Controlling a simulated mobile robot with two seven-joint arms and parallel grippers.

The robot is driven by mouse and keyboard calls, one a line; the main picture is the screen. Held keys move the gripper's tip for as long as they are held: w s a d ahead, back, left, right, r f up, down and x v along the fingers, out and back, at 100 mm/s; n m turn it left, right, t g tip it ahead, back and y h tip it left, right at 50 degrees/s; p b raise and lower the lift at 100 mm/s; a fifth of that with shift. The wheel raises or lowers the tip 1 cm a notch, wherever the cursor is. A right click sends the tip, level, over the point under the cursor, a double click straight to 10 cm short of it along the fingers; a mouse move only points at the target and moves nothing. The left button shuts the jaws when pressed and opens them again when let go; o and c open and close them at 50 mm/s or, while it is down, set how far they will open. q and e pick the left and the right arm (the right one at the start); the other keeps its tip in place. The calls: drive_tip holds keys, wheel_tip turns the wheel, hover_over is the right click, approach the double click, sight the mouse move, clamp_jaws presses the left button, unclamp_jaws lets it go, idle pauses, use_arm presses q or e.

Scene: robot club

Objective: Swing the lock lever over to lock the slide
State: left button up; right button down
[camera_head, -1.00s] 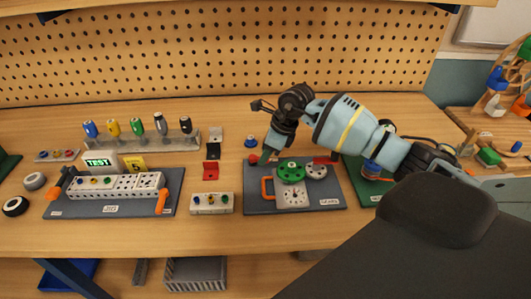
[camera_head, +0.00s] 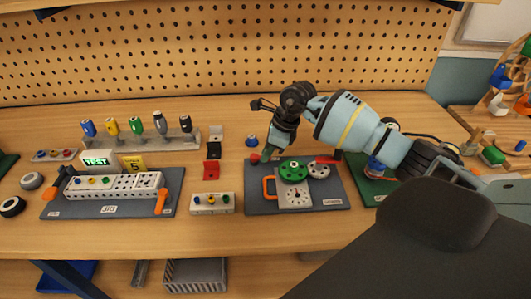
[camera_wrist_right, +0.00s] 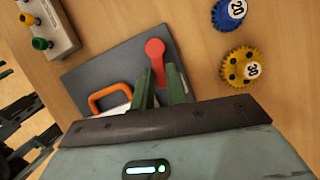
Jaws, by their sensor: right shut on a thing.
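My left gripper is not in view.
A blue gear marked 20 (camera_wrist_right: 229,13) and a yellow gear marked 30 (camera_wrist_right: 241,67) lie close beside the board. A white block with coloured knobs (camera_head: 212,203) stands to the left. A red bar (camera_head: 326,159) sits at the board's back right. The table front is clear.

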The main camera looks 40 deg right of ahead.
drive_tip(key=shift+w+d+f+n+g+y+b, duration=0.15)
drive_tip(key=shift+n+b, duration=0.2)
drive_tip(key=shift+n, duration=0.2)
drive_tip(key=shift+w+d+n+g+y+b, duration=0.15)
drive_tip(key=shift+n+b, duration=0.2)
drive_tip(key=shift+n, duration=0.2)
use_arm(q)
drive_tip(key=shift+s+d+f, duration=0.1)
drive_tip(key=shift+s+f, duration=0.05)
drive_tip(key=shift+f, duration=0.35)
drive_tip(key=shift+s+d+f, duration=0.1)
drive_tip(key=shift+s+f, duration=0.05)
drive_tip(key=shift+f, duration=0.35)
use_arm(e)
drive_tip(key=shift+r, duration=0.2)
drive_tip(key=c, duration=1.4)
unclamp_jaws()
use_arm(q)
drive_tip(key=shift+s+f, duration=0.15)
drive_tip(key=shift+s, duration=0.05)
use_arm(e)
drive_tip(key=shift+r, duration=0.1)
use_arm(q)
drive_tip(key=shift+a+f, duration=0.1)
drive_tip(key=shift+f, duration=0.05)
use_arm(e)
drive_tip(key=v, duration=0.7)
drive_tip(key=shift+r, duration=0.25)
